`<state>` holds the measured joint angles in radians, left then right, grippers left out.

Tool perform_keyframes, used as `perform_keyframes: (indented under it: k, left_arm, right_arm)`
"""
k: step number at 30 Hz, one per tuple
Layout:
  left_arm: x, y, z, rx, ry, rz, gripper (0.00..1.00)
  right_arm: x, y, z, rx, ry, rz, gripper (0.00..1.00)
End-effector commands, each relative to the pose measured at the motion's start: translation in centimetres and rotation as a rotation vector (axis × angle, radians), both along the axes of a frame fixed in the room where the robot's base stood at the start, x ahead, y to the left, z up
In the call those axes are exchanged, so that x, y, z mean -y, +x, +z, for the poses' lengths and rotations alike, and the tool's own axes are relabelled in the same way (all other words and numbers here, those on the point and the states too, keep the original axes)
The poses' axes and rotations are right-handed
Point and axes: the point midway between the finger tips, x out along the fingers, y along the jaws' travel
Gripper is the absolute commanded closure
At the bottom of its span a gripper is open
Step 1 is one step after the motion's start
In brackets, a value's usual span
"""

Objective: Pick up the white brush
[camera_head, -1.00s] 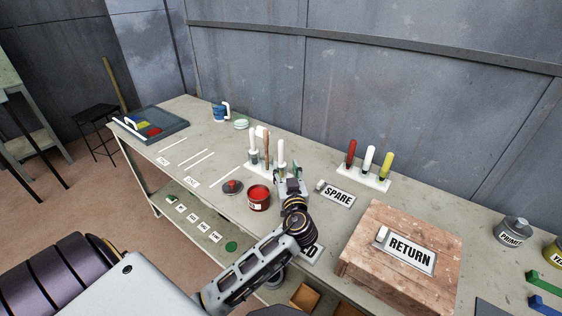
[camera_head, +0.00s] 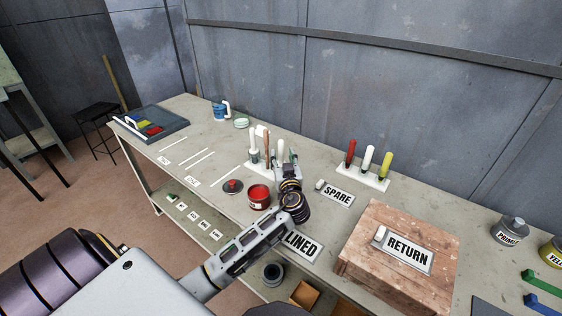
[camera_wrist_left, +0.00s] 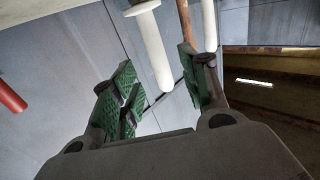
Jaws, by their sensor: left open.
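A rack (camera_head: 250,167) near the middle of the bench holds upright white-handled pieces and one brown one. The rightmost white handle (camera_head: 280,148) is beside my left gripper (camera_head: 288,161). In the left wrist view a white handle with a flange (camera_wrist_left: 151,50) shows between the open green-padded fingers of this gripper (camera_wrist_left: 165,95); I cannot tell if they touch it. A brown handle (camera_wrist_left: 186,22) and another white one (camera_wrist_left: 208,25) show near the right finger. A separate rack holds a red, a white (camera_head: 368,160) and a yellow handle. My right gripper is not in view.
SPARE (camera_head: 337,195) and LINED (camera_head: 300,245) signs lie close by. A wooden box with a RETURN sign (camera_head: 408,253) is at right. The wall (camera_head: 400,90) rises behind the bench.

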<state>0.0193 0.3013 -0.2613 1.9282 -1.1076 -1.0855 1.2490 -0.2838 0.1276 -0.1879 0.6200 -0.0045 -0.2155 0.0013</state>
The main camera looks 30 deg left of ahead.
Motion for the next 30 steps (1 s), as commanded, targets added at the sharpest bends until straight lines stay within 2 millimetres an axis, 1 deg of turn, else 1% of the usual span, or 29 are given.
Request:
perform_keyframes:
  k: [5, 11, 18, 24, 30]
  left_arm:
    - [-0.5, 0.6, 0.1, 0.001, 0.002, 0.000, 0.55]
    - [-1.7, 2.0, 0.0, -0.001, 0.002, 0.001, 0.55]
    - [-3.1, 3.6, -0.1, 0.000, 0.001, 0.000, 0.55]
    - [-3.4, 3.9, -0.2, -0.001, 0.000, 0.000, 0.55]
    - [-3.4, 3.9, -0.3, -0.001, 0.000, 0.000, 0.55]
  right_arm:
    - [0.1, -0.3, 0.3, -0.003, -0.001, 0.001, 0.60]
    - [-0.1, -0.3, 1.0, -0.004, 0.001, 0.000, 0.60]
    - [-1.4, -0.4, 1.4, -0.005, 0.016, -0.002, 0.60]
    - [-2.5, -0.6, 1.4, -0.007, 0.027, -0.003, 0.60]
    - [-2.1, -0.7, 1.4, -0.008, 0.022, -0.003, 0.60]
